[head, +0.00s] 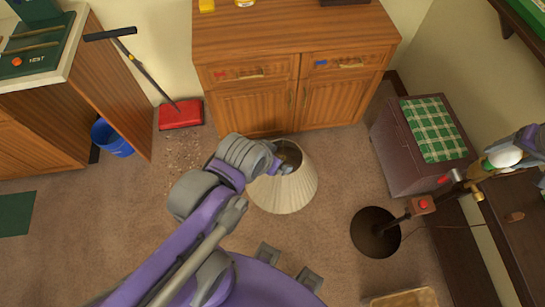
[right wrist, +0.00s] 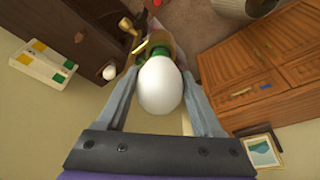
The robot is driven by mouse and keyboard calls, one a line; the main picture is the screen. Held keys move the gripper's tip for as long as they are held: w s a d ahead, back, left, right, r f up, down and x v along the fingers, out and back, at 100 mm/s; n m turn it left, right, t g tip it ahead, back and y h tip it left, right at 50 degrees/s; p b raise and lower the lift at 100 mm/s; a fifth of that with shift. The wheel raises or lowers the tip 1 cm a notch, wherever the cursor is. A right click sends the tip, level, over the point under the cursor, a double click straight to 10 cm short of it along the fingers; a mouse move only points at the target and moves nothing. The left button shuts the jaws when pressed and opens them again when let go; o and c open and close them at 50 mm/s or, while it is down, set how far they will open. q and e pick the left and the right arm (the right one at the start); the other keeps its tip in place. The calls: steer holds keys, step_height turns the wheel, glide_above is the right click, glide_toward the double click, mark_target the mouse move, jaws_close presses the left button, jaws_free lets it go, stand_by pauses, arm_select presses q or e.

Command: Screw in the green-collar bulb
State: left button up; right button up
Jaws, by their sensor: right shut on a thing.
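The green-collar bulb (head: 505,157) is white, at the right edge of the head view. My right gripper (head: 515,148) is shut on it. In the right wrist view the bulb (right wrist: 160,85) sits between the fingers, its green collar (right wrist: 157,53) pointing away, with brass beyond it. The floor lamp has a dark round base (head: 375,240), a pole with a red-button box (head: 422,205), and a brass top (head: 470,186) close to the bulb's collar end. I cannot tell whether they touch. My left gripper (head: 285,165) is at the top of the pleated lampshade (head: 290,192); its fingers are unclear.
A dark bench with a green checked cloth (head: 430,130) stands behind the lamp. Another white bulb (right wrist: 109,72) and a patterned box (right wrist: 42,62) show on dark furniture. A wooden cabinet (head: 290,50), red sweeper (head: 181,114) and blue bucket (head: 112,139) are farther back.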

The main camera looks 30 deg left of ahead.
steer(key=c, duration=0.5)
steer(key=o, duration=1.5)
steer(key=n, duration=0.2)
steer(key=n+y, duration=0.1)
steer(key=shift+d+n, duration=0.2)
steer(key=shift+n, duration=0.2)
steer(key=n, duration=0.2)
steer(key=n+y, duration=0.1)
steer(key=n, duration=0.1)
steer(key=shift+w+d+n+g, duration=0.1)
steer(key=shift+d+n+g, duration=0.05)
steer(key=shift+n+g, duration=0.15)
steer(key=n+g+y, duration=0.1)
steer(key=n, duration=0.4)
steer(key=shift+w+d, duration=0.1)
steer(key=shift+w, duration=0.05)
steer(key=n, duration=0.2)
steer(key=n+g, duration=0.1)
steer(key=n, duration=0.2)
steer(key=shift+w+g+y, duration=0.15)
steer(key=shift+g+y, duration=0.15)
